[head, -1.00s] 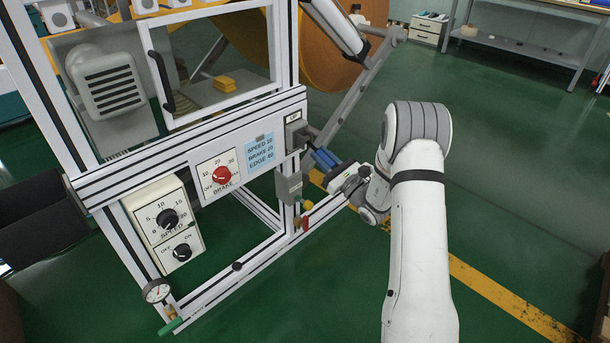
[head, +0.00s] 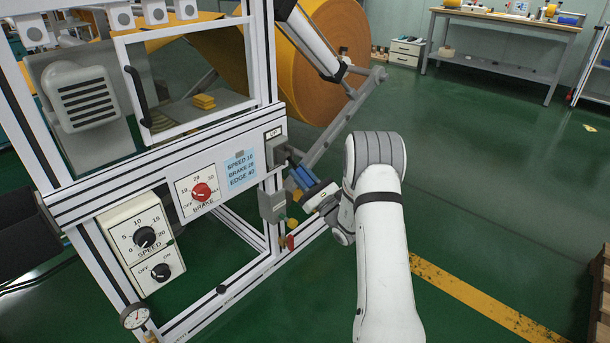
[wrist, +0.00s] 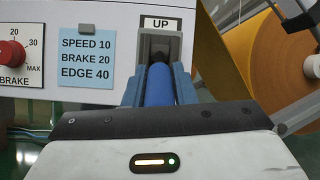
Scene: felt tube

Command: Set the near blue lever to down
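The near blue lever (wrist: 160,86) sticks out toward me from a grey slotted housing (wrist: 158,47) under a label reading UP. Its dark inner end shows in the slot. My gripper (wrist: 160,92) has one blue-grey finger on each side of the lever, close against it with no clear gap, so it looks shut on the handle. In the head view my gripper (head: 300,177) reaches the lever from the lower right, at the right end of the machine's panel. The small housing (head: 277,151) shows there, with the lever mostly hidden between the fingers.
A BRAKE knob (head: 202,192) and a blue note (head: 240,170) are left of the lever. A grey box (head: 272,204) hangs just below it. A slanted metal arm (head: 335,125) and an orange roll (head: 330,60) are behind. The green floor at right is open.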

